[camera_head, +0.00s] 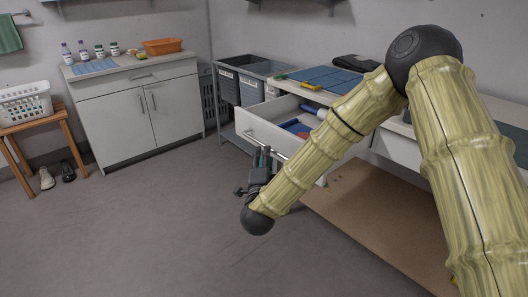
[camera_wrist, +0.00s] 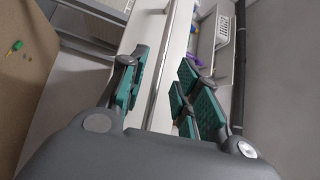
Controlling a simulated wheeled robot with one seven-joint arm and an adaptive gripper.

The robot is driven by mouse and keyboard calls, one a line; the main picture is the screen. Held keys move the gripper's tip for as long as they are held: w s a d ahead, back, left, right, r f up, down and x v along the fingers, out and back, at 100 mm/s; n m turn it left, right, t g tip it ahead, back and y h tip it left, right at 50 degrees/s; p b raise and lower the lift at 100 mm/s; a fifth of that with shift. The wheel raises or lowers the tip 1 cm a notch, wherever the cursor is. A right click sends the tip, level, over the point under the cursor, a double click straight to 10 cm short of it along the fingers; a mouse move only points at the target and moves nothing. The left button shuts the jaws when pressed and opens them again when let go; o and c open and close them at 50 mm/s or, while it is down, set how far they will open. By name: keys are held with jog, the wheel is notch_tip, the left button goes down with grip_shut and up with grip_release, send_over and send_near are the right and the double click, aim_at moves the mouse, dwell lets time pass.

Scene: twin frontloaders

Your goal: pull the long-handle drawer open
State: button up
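The white drawer (camera_head: 290,143) stands pulled out from under the counter, with blue and red items inside. Its long bar handle (camera_head: 258,142) runs along the front; part is hidden behind my gripper (camera_head: 262,160). In the wrist view, my gripper (camera_wrist: 163,92) has its green-padded fingers apart, with the handle bar (camera_wrist: 166,62) running between them. A gap shows between the pads and the bar, so the gripper looks open. Whether any finger touches the bar is hard to tell.
A brown board (camera_head: 375,225) lies low under the counter, below the drawer. Grey bins (camera_head: 252,90) in a frame stand left of the drawer. A white cabinet (camera_head: 140,110) and a wooden stool (camera_head: 40,130) are farther left. Open floor lies in front.

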jog(key=s+f, duration=0.1)
jog(key=s, duration=0.6)
jog(key=shift+a, duration=0.4)
jog(key=shift+s+f, duration=0.1)
